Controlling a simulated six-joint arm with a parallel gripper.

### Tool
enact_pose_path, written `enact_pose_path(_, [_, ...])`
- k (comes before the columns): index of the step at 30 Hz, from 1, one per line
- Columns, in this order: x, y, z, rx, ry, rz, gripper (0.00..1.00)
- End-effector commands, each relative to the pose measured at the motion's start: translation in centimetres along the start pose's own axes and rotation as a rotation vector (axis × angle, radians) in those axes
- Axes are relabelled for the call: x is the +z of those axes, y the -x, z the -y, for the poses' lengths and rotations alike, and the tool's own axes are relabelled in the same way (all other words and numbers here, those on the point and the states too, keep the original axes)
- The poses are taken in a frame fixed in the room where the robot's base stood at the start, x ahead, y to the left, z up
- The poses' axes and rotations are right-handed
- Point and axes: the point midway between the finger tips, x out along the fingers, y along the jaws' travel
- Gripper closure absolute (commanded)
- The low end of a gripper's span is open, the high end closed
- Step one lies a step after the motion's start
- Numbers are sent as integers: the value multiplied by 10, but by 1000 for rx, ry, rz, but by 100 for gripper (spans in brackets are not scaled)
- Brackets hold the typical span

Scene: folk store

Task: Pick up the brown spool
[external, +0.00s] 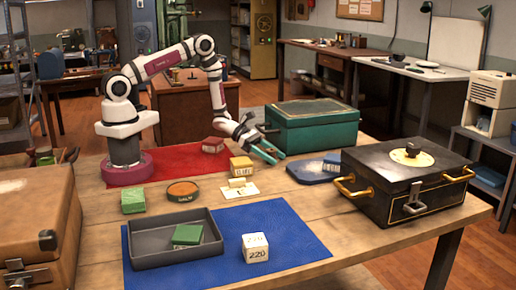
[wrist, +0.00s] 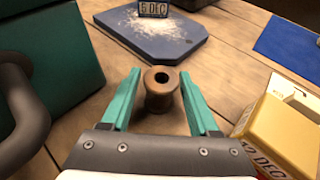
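The brown spool (wrist: 161,90) stands upright on the wooden table in the wrist view, its round top with a dark hole facing up. My gripper (wrist: 160,73) is open, with one teal finger on each side of the spool. A gap shows between the spool and each finger. In the external view my gripper (external: 270,154) is low over the table, in front of the green case. I cannot make out the spool there.
A green case (external: 312,126) stands close behind my gripper. A yellow box (wrist: 275,135) is close on the right in the wrist view. A blue board (wrist: 152,34) with a small block and pale crumbs lies beyond the spool. A black case (external: 405,180) stands further right.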

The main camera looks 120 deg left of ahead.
Motion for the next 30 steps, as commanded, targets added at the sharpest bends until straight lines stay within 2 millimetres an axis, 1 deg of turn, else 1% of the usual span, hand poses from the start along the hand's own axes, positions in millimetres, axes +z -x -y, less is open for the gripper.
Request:
enact_pose_path(1, [0, 0, 0, 0, 0, 0, 50])
enact_pose_path(5, [0, 0, 0, 0, 0, 0, 73])
enact_pose_path(6, [0, 0, 0, 0, 0, 0, 81])
enact_pose_path(8, [0, 0, 0, 0, 0, 0, 91])
enact_pose_path(9, [0, 0, 0, 0, 0, 0, 99])
enact_pose_path(10, [0, 0, 0, 0, 0, 0, 100])
enact_pose_path(18, [0, 0, 0, 0, 0, 0, 100])
enact_pose_path(22, [5, 2, 0, 0, 0, 0, 100])
enact_pose_path(26, [22, 9, 0, 2, -3, 1, 100])
enact_pose_path(29, [41, 17, 0, 1, -4, 3, 100])
enact_pose_path(30, [45, 16, 10, -3, -1, 2, 100])
